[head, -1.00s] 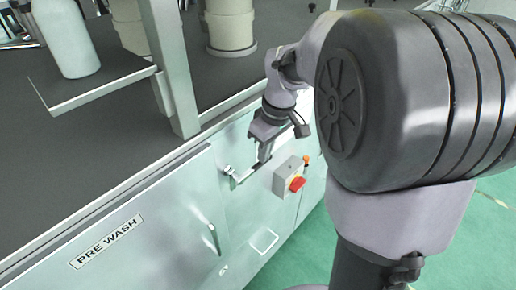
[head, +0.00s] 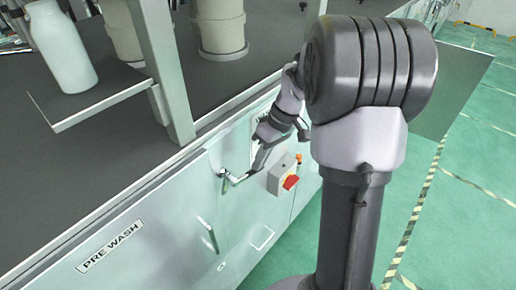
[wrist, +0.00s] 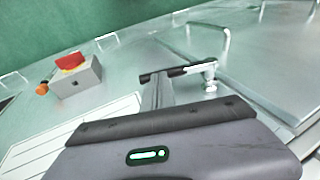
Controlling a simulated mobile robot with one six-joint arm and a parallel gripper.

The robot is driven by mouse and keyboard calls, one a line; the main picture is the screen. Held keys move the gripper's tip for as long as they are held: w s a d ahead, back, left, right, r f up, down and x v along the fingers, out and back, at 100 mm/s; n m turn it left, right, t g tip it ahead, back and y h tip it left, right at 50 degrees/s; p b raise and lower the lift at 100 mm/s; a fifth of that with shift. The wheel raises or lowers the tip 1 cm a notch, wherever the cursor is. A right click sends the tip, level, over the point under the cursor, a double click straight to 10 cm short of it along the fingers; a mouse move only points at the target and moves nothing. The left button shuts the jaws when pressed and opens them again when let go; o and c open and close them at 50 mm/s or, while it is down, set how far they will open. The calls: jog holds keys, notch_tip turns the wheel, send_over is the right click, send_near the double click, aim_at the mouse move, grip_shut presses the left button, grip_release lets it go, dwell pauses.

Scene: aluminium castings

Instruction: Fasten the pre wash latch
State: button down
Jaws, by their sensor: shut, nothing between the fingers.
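The pre wash door (head: 160,235) is a pale metal panel with a PRE WASH label (head: 110,245), and looks flush with the cabinet front. The latch (head: 232,179) is a small metal lever at the door's upper right edge; its metal pivot (wrist: 210,82) shows in the wrist view. My gripper (head: 256,166) is shut and empty, reaching down to the latch from the right. In the wrist view my fingers (wrist: 157,92) end at a dark bar beside the pivot. I cannot tell whether they touch the lever or whether it is hooked.
A grey box with a red switch (head: 290,182) and an orange knob stands close right of the latch. A door handle (head: 208,235) projects lower on the panel; it also shows in the wrist view (wrist: 222,38). A white bottle (head: 60,45) stands on the ledge above. Green floor lies open at right.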

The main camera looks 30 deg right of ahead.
notch_tip(320, 180, down, 3)
jog(key=g+y+p, duration=0.1)
jog(key=y+p, duration=0.1)
jog(key=y, duration=0.1)
jog(key=shift+y, duration=0.3)
jog(key=s+a+f+m+g+y+b, duration=0.1)
jog(key=a+f+g+y, duration=0.1)
jog(key=a+f+y, duration=0.3)
jog(key=shift+s+f+y, duration=0.4)
jog(key=shift+f+y, duration=0.3)
jog(key=shift+y, duration=0.5)
jog(key=shift+f, duration=0.1)
